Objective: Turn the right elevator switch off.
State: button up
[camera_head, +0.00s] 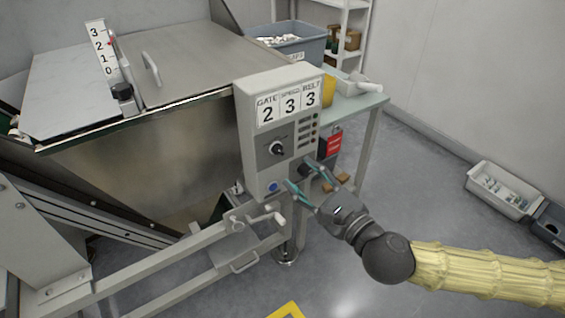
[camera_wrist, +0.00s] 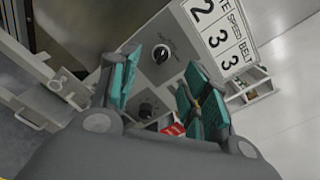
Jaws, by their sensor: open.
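A light grey control box (camera_head: 246,135) carries number plates for gate, speed and belt, reading 2, 3, 3. A black rotary knob (camera_head: 276,148) sits mid-panel, also seen in the wrist view (camera_wrist: 161,54). A second dark knob (camera_wrist: 146,110) shows between my fingers in the wrist view. A blue button (camera_head: 273,187) is at the lower left of the panel. No label readably marks the right elevator switch. My gripper (camera_head: 298,173) is open, its teal fingers at the lower right of the panel. Whether they touch it, I cannot tell. The wrist view shows nothing gripped.
A metal hopper (camera_head: 150,130) with a sloped lid and number scale stands left of the box. A white crate (camera_head: 500,200) lies on open floor at right.

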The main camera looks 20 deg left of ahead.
aim_at(281, 152)
jog(key=shift+m, duration=0.4)
jog(key=shift+w+d+b+x, duration=0.1)
jog(key=shift+w+b+x, duration=0.05)
jog(key=shift+x, duration=1.55)
jog(key=shift+w+d+b+x, duration=0.1)
jog(key=shift+x, duration=1.55)
jog(key=shift+w+d+b+x, duration=0.1)
jog(key=shift+w+b+x, duration=0.05)
jog(key=shift+x, duration=1.55)
jog(key=shift+f, duration=0.1)
jog(key=c, duration=1)
